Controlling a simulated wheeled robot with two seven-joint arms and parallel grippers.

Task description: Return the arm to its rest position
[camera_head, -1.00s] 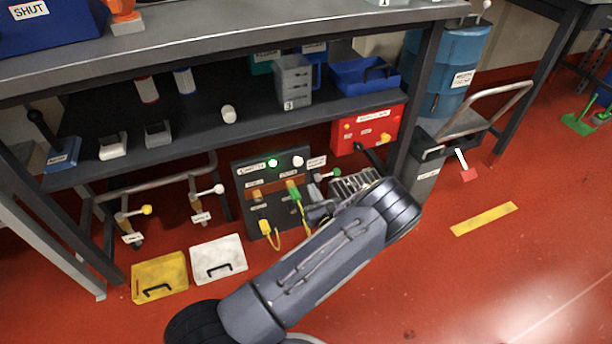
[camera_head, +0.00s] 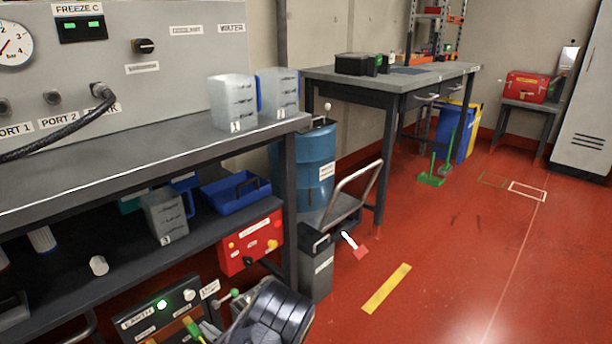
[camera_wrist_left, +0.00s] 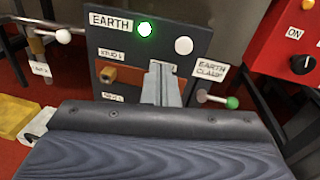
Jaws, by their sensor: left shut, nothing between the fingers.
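My left arm (camera_head: 272,318) shows at the bottom of the head view, its wrist at the lower edge beside the earth panel. The fingers cannot be made out there. In the left wrist view my left gripper (camera_wrist_left: 160,70) has its grey fingers together and empty, in front of the dark earth panel (camera_wrist_left: 183,44). The panel has a lit green lamp (camera_wrist_left: 145,29) and a white knob (camera_wrist_left: 184,46). A brown stud (camera_wrist_left: 122,75) is left of the fingers. A green-tipped lever (camera_wrist_left: 231,102) is to the right. My right gripper is not in view.
A red box (camera_head: 250,241) hangs under the bench (camera_head: 150,155), close right of the panel. Further right are a grey bin (camera_head: 318,272), a blue drum (camera_head: 316,165) and a trolley handle (camera_head: 358,185). Red floor (camera_head: 450,270) with a yellow strip (camera_head: 387,288) is open at right.

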